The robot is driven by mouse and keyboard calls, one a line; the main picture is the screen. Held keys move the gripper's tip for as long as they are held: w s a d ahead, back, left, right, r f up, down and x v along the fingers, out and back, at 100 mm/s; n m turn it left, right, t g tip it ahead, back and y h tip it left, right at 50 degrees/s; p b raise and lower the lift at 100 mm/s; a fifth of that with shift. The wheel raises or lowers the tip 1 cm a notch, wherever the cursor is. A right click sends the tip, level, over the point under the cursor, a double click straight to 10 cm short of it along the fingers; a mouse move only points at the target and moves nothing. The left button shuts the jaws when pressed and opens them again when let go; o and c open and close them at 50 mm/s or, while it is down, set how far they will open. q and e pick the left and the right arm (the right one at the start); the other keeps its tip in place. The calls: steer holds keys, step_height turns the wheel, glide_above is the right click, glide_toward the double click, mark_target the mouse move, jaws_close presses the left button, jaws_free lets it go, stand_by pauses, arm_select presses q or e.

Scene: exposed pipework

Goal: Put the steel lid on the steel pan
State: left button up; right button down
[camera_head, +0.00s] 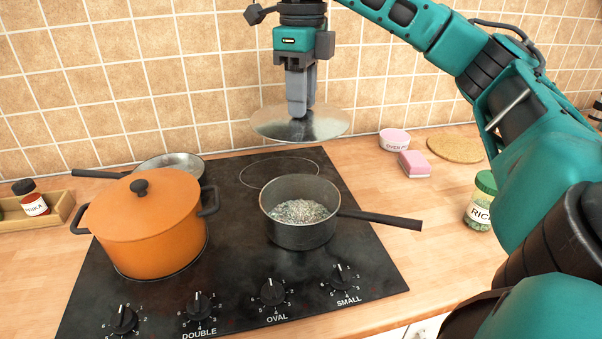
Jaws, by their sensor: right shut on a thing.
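The steel lid (265,124) is a round, shiny disc held roughly level in the air. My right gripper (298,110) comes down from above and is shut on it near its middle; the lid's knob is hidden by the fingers. A steel saucepan (303,235) with a black handle pointing right stands below on the front right of the hob. It is uncovered and has grainy, glinting contents. The lid appears above and behind this saucepan in the picture, apart from it. My left gripper is not in view.
A lidded orange pot (148,245) stands front left on the hob (235,260). A shallow metal pan (192,160) is partly hidden behind it. On the right are a pink bowl (394,143), a sponge (414,164), a cork mat (455,149) and a rice jar (480,203). The back-right hob ring is bare.

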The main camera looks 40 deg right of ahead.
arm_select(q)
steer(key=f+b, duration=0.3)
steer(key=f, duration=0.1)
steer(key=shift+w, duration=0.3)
arm_select(e)
step_height(320, 180, down, 14)
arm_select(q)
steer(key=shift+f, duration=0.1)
arm_select(e)
steer(key=shift+f, duration=0.1)
arm_select(q)
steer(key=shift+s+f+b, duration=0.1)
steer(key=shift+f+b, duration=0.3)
steer(key=shift+b, duration=0.05)
arm_select(e)
steer(key=shift+f, duration=0.5)
steer(key=c, duration=0.8)
jaws_free()
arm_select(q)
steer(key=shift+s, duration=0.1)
